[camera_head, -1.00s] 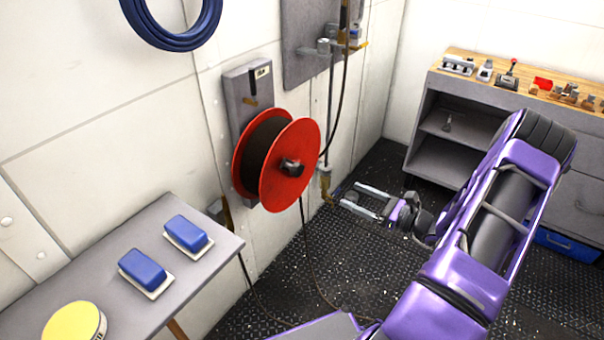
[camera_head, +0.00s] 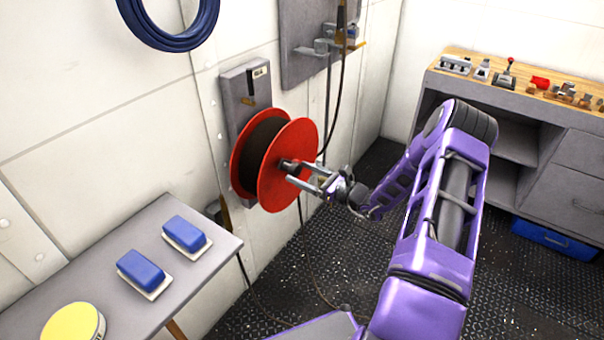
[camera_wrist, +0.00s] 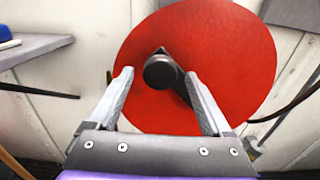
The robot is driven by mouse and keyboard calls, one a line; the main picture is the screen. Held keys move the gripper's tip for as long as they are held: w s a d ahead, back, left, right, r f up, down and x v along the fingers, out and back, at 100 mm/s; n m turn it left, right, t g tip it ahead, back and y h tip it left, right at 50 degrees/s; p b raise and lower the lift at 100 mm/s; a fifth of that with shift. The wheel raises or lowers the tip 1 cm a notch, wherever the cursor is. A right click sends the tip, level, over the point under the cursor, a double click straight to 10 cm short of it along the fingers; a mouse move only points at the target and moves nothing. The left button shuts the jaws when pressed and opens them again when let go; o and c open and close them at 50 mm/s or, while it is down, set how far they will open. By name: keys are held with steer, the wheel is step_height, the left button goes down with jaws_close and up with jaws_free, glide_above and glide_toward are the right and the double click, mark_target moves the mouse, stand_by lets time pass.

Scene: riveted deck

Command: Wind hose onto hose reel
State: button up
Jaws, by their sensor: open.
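The hose reel (camera_head: 283,178) has red discs and is mounted on a grey wall plate. Dark hose (camera_head: 256,152) is wound between its discs. A dark crank with a knob (camera_wrist: 161,70) stands out from the front disc in the wrist view. My gripper (camera_head: 296,172) is open at the front of the reel, its fingers pointing at the knob. In the wrist view the knob shows between and just beyond the fingertips (camera_wrist: 158,80); I cannot tell whether they touch it. A thin dark hose length (camera_head: 309,250) hangs below the reel to the floor.
A grey table (camera_head: 205,267) at the left holds two blue blocks (camera_head: 184,233) and a yellow round thing (camera_head: 72,322). A workbench (camera_head: 520,92) with small parts stands at the right. A coiled blue hose (camera_head: 170,38) hangs on the wall above. The deck between is mostly clear.

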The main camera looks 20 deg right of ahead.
steer(key=shift+w, duration=0.1)
steer(key=shift+c, duration=0.3)
jaws_close()
